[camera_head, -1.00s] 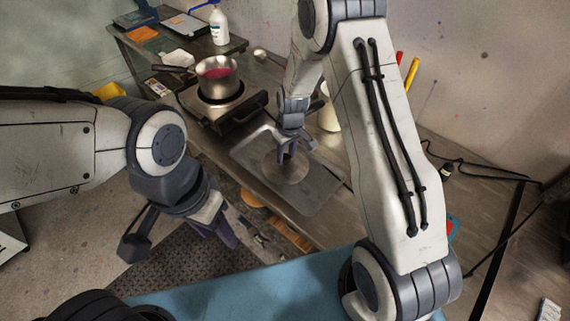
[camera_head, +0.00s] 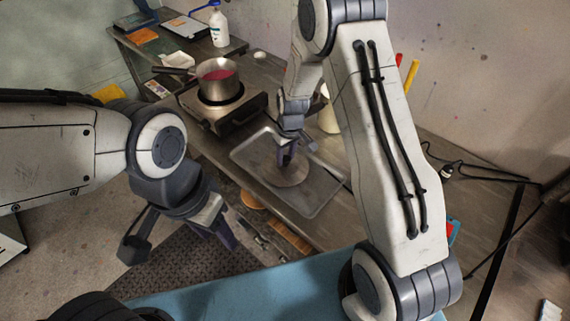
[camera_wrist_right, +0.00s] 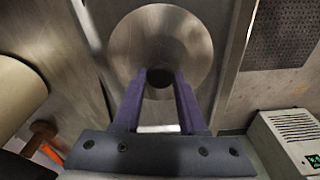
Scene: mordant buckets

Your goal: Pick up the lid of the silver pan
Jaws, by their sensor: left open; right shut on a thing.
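The silver pan (camera_head: 217,84) stands on a hot plate at the back, with pink-red liquid in it and its dark handle pointing left. The round metal lid (camera_head: 288,172) is over the grey tray (camera_head: 318,197) right of the hot plate. My right gripper (camera_head: 286,158) points down at the lid's middle. In the right wrist view the lid (camera_wrist_right: 160,38) lies beyond the purple fingers (camera_wrist_right: 160,95), which are closed on its dark knob (camera_wrist_right: 160,77). I cannot tell whether the lid touches the tray. My left gripper (camera_head: 232,240) is open and empty, in front of the bench.
The hot plate (camera_head: 236,119) is left of the tray. A white bottle (camera_head: 219,26) stands behind the pan. A pale cylindrical container (camera_head: 328,118) is partly hidden behind my right arm. A blue surface (camera_head: 240,291) is in the foreground.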

